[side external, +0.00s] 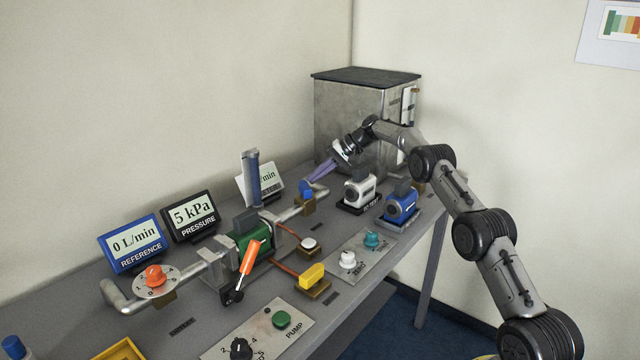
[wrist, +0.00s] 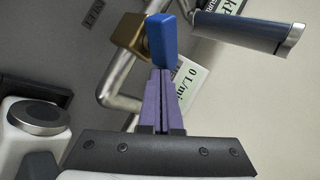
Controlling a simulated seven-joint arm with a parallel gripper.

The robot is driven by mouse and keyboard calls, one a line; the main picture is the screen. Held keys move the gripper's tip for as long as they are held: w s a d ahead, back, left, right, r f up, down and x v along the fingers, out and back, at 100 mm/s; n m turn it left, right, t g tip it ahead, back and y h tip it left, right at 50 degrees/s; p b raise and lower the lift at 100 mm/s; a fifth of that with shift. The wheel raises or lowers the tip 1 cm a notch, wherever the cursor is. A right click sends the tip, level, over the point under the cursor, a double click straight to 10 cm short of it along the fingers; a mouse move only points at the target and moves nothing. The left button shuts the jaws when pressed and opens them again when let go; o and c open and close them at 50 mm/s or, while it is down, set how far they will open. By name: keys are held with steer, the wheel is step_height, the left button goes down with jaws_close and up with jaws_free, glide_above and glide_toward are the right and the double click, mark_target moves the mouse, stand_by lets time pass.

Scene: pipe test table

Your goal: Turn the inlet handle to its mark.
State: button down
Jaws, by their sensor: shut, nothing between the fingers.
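A blue handle (side external: 306,188) sits on a brass valve body (side external: 303,206) at the right end of the pipe run. It also shows in the wrist view, with the blue handle (wrist: 162,40) beside the brass body (wrist: 129,33). My gripper (side external: 317,177) has purple fingers, shut and empty. In the wrist view the fingertips (wrist: 161,72) meet the lower edge of the blue handle; I cannot tell whether they touch. An orange knob (side external: 155,275) on a round marked dial sits at the left end of the pipe.
An orange lever (side external: 250,257) stands by the green unit (side external: 249,238). A blue-grey upright cylinder (side external: 252,180) rises behind the pipe, near my gripper. White (side external: 359,190) and blue (side external: 401,206) devices stand right of it. A yellow handle (side external: 312,276) is in front.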

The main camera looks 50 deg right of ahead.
steer(key=shift+w, duration=0.7)
steer(key=shift+a, duration=0.2)
stand_by(0.9)
